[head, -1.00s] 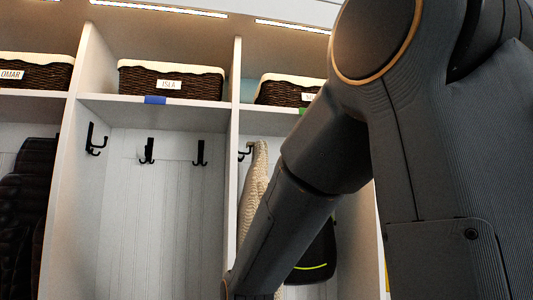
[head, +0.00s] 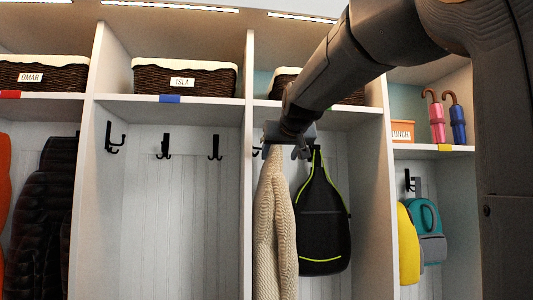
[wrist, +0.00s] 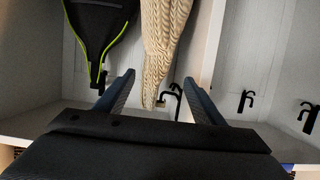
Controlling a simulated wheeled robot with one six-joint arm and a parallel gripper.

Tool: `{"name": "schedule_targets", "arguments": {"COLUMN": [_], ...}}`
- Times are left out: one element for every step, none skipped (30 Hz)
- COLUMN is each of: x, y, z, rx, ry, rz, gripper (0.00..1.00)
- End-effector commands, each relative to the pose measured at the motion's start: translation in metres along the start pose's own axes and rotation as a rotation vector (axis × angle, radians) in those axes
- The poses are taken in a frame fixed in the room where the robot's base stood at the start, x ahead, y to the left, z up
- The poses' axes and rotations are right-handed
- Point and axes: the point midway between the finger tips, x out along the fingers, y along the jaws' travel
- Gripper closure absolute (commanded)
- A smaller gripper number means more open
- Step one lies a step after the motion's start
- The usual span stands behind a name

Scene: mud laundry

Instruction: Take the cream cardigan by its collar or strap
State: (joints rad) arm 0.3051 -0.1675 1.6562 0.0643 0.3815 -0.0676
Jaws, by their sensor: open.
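The cream cardigan (head: 272,235) is a knitted garment hanging from a hook in the third cubby, against its left side. In the wrist view the cardigan (wrist: 163,40) appears upside down, with its narrow top end between my fingers, close to a black hook (wrist: 172,96). My gripper (head: 285,149) is at the cardigan's top, just under the shelf. In the wrist view my gripper (wrist: 159,77) is open, one finger on each side of the cardigan's top with gaps showing. In the head view my gripper hides the cardigan's collar and most of its hook.
A black bag with lime trim (head: 322,220) hangs close right of the cardigan. The cubby divider (head: 248,190) stands close left. The shelf above holds a basket partly hidden by my arm. The ISLA cubby (head: 170,220) has empty hooks.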

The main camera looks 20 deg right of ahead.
Motion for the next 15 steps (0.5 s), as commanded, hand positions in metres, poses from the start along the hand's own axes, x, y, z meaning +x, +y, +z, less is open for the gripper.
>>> {"name": "schedule_targets", "arguments": {"x": [0.003, 0.005, 0.008, 0.011, 0.014, 0.019, 0.022, 0.026, 0.031, 0.035, 0.039, 0.044, 0.048, 0.052, 0.057], "y": [0.0, 0.0, 0.0, 0.0, 0.0, 0.0, 0.0, 0.0, 0.0, 0.0, 0.0, 0.0, 0.0, 0.0, 0.0], "z": [0.0, 0.0, 0.0, 0.0, 0.0, 0.0, 0.001, 0.001, 0.001, 0.001, 0.001, 0.0, 0.001, 0.001, 0.001], "rx": [0.0, 0.0, 0.0, 0.0, 0.0, 0.0, 0.0, 0.0, 0.0, 0.0, 0.0, 0.0, 0.0, 0.0, 0.0], "ry": [0.0, 0.0, -0.001, -0.001, -0.001, -0.002, -0.003, -0.003, -0.003, -0.003, -0.003, -0.002, -0.002, -0.003, -0.003], "rz": [0.0, 0.0, 0.0, 0.0, 0.0, 0.0, 0.0, 0.0, 0.0, 0.0, 0.0, 0.0, 0.0, 0.0, 0.0], "gripper": [0.38, 0.38, 0.38, 0.38, 0.38, 0.38, 0.38, 0.38, 0.38, 0.38, 0.38, 0.38, 0.38, 0.38, 0.38]}}
